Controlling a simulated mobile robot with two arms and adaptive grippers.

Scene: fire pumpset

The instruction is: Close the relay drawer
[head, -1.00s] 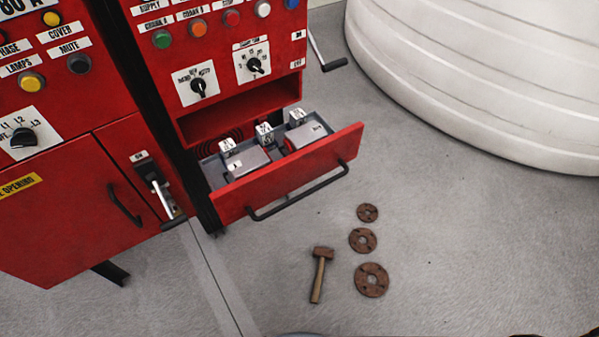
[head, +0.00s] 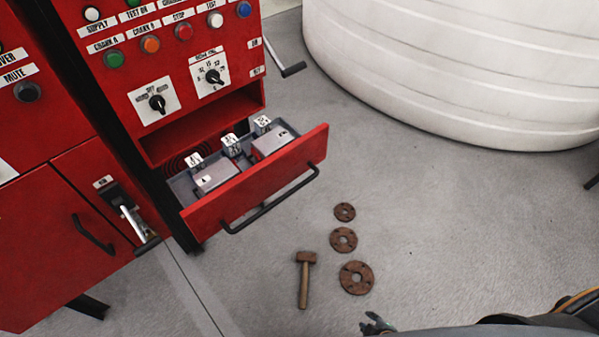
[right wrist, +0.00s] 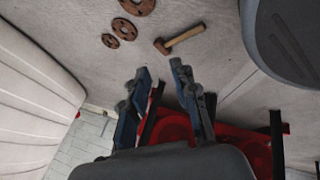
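The relay drawer (head: 262,187) is pulled out of the red cabinet, below the switch panel. It has a red front with a dark bar handle (head: 270,206), and its grey tray holds several boxy relays (head: 228,160) with white labels. My right gripper (head: 378,323) shows only in part at the bottom edge of the head view, well apart from the drawer. In the right wrist view its two blue-grey fingers (right wrist: 160,69) are spread with nothing between the tips. My left gripper is not in view.
A hammer (head: 305,279) and three rusty discs (head: 356,277) lie on the floor in front of the drawer. A large white tank (head: 460,75) stands at the right. Floor between drawer and tank is clear.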

